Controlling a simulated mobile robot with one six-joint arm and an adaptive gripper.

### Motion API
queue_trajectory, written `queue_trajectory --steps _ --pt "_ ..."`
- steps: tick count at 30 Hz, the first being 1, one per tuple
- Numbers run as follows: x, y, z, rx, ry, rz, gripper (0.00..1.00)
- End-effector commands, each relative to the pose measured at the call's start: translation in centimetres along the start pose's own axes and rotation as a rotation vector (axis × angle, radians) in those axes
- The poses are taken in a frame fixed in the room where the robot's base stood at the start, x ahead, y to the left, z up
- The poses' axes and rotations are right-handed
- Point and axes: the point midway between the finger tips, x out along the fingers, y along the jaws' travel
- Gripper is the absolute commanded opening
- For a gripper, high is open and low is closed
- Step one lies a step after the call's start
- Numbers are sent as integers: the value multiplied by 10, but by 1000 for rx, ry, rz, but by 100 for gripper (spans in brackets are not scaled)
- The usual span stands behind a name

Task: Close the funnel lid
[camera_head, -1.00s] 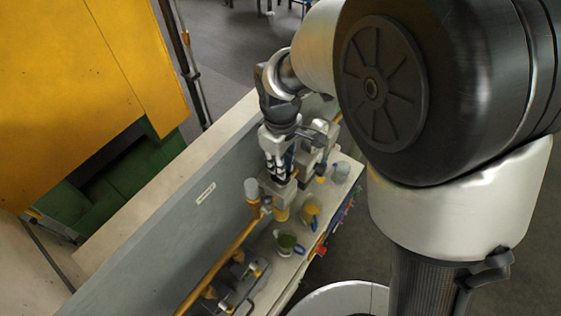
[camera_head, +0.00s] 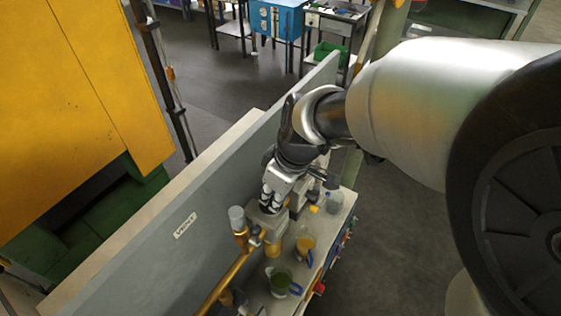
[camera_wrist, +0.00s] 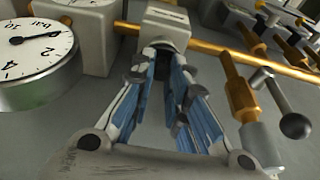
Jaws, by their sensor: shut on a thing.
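My gripper (camera_head: 268,205) is at the light grey block (camera_head: 266,217) on the pipework, beside the grey wall. In the wrist view my gripper (camera_wrist: 172,68) has its blue-padded fingers drawn together towards their tips, in front of the same block (camera_wrist: 165,22). They are shut on a part that they largely hide, and I cannot tell its shape. A brass fitting with a pale grey cylinder (camera_head: 237,214) stands just left of my gripper; it looks like the fitting at right in the wrist view (camera_wrist: 262,142). I cannot clearly make out the funnel lid.
A dial gauge (camera_wrist: 35,55) is close at left in the wrist view, and a lever with a black ball (camera_wrist: 295,125) at right. Jugs with green (camera_head: 280,281) and orange (camera_head: 304,247) contents and a clear one (camera_head: 334,201) stand on the bench. Open floor lies right.

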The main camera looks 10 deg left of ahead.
Motion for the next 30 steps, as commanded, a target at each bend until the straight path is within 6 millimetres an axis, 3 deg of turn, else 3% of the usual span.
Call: queue_trajectory --steps 1,15,30 --pt "7 1 3 3 30 5 0" --pt "10 1 12 1 203 4 0" --pt "9 0 14 0 239 -2 0"
